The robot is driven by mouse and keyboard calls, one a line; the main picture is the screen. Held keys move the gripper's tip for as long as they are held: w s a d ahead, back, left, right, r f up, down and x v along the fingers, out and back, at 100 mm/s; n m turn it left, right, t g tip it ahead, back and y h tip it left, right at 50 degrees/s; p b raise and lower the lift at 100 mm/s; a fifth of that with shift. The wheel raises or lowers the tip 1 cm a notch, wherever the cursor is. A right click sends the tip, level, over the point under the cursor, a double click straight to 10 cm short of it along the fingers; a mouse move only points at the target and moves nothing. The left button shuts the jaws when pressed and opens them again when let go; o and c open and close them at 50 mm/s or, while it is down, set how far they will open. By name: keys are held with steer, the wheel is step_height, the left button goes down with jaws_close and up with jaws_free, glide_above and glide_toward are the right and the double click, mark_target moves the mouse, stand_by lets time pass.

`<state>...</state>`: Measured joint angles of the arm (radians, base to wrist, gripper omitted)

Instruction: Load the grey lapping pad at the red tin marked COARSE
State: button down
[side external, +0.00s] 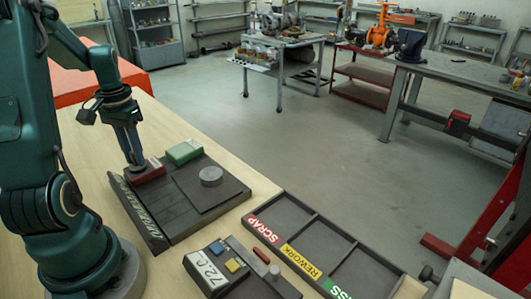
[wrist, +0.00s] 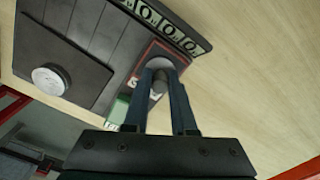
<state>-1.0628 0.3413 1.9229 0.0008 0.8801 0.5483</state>
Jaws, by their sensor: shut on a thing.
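My gripper (wrist: 158,88) is shut on the dark knob of the grey lapping pad (wrist: 160,62), whose round pale face shows beyond the fingertips in the wrist view. The pad is over or in the red tin (wrist: 146,52); I cannot tell if it touches the contents. In the side view my gripper (side external: 136,166) points down at the red tin (side external: 151,171), at the back left of the dark board. The tin's lettering is mostly hidden by the fingers. A green tin (side external: 184,152) stands beside it. It is partly hidden behind the fingers in the wrist view (wrist: 118,108).
A grey metal disc (side external: 210,175) lies on a dark plate on the board (side external: 170,225). A strip with round marks (wrist: 175,25) edges the board. Bare wood (side external: 85,150) lies left.

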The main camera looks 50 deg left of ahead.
steer(key=shift+r, duration=3.5)
steer(key=shift+d+n, duration=0.1)
steer(key=shift+n, duration=0.3)
steer(key=w+d+r+m, duration=0.2)
steer(key=w+d+m, duration=0.1)
steer(key=d, duration=0.7)
steer(key=w+d+r+m, duration=0.2)
steer(key=w+d, duration=0.3)
steer(key=d, duration=0.5)
steer(key=shift+w+d+m, duration=0.35)
steer(key=shift+w+m, duration=0.05)
steer(key=shift+m, duration=0.4)
